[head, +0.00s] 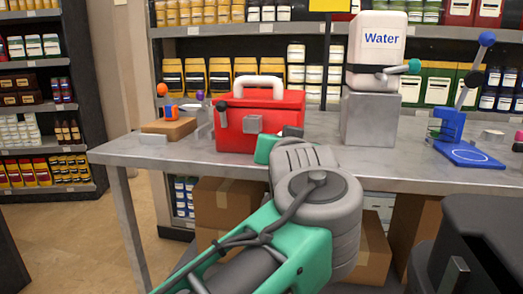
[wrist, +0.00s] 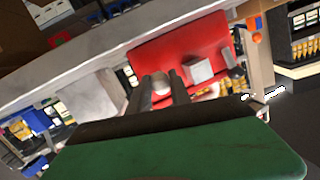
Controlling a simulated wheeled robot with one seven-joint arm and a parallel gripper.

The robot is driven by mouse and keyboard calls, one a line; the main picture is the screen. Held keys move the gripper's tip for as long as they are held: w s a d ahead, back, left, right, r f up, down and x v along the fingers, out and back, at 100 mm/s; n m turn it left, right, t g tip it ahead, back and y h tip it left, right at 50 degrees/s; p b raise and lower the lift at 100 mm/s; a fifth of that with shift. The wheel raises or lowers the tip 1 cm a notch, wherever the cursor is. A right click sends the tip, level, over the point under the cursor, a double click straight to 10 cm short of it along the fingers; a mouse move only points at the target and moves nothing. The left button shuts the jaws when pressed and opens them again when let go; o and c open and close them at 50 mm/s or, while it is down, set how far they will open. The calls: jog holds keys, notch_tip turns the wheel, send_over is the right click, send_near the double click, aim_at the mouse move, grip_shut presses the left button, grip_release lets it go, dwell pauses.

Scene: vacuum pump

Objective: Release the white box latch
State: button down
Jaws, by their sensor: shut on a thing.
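A red box (head: 268,120) with a white handle (head: 258,88) stands on the grey table. Its front carries a grey latch (head: 252,124) on the left and another grey latch (head: 291,131) on the right. In the wrist view the red box (wrist: 165,55) shows beyond my gripper (wrist: 165,84). My two dark fingers are close together, with a small pale piece (wrist: 160,83) at their tips, which seems to be the right latch. The first latch (wrist: 197,70) stands clear beside them. In the head view my arm hides the fingers and part of the right latch's surroundings.
A white Water container (head: 376,45) sits on a grey block (head: 370,118) right of the box. A blue lever device (head: 455,135) stands at the right. A wooden block (head: 169,128) with small items lies left. The table (head: 135,152) is bare near its front-left edge.

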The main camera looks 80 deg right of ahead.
dwell(0.5)
jog(key=c, duration=1.2)
grip_release()
